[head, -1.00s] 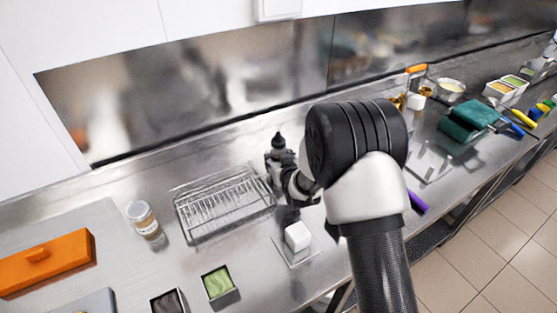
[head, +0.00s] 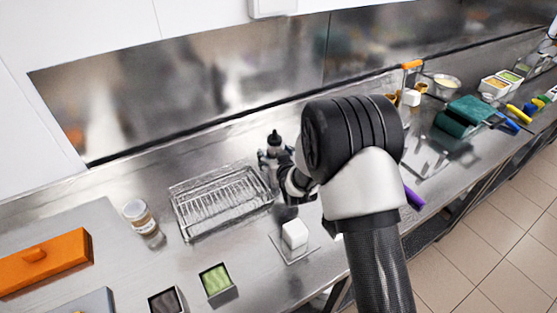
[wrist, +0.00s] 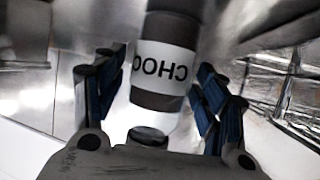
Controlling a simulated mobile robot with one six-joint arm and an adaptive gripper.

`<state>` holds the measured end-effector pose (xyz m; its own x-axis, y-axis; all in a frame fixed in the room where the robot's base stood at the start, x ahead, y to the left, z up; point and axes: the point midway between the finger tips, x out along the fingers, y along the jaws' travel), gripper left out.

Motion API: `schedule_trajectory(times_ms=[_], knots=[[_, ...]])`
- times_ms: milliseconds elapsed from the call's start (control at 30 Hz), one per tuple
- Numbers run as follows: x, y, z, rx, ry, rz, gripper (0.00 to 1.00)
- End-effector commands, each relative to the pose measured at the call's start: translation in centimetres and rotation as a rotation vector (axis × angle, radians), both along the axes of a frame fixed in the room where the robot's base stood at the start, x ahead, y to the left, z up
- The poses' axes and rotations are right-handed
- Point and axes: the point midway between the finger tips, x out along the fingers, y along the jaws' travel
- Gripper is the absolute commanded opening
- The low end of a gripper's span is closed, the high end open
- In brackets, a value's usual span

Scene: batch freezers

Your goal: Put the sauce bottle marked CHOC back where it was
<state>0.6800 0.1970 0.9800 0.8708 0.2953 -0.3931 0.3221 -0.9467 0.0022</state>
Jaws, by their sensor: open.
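The dark sauce bottle with a white CHOC label (wrist: 162,70) is between the two blue-padded fingers of my gripper (wrist: 165,98) in the wrist view. The label appears upside down there. The fingers are spread, with gaps visible between them and the bottle. In the head view the black top of the bottle (head: 274,140) rises above my gripper (head: 272,158), just right of the wire rack. My arm hides part of the gripper, and the bottle's base is hidden, so I cannot tell what it stands on.
The wire rack (head: 222,204) is close on the left of the gripper. A white block (head: 294,234) sits on a small plate in front. A capped jar (head: 140,216) stands farther left. A teal cloth (head: 466,117) lies to the right. The steel back wall (head: 200,90) is behind.

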Motion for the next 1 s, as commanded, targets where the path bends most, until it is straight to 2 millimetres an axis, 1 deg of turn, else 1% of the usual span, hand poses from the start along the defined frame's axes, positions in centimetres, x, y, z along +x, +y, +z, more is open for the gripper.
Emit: schedule_trajectory(times_ms=[167,300,500,600,700,900,1000], knots=[[-2.5,-0.9,1.5,0.0,0.0,0.0,0.66],[-5.3,-1.8,2.7,0.0,0.001,0.0,0.66],[-8.6,-2.9,4.2,0.0,0.0,0.0,0.66],[-9.6,-3.3,4.6,0.0,-0.001,0.0,0.66],[-10.2,-3.5,4.8,0.0,-0.001,0.0,0.66],[-10.4,-3.6,4.9,0.0,-0.001,-0.001,0.66],[-10.4,-4.0,5.7,-0.005,0.01,-0.009,0.66]])
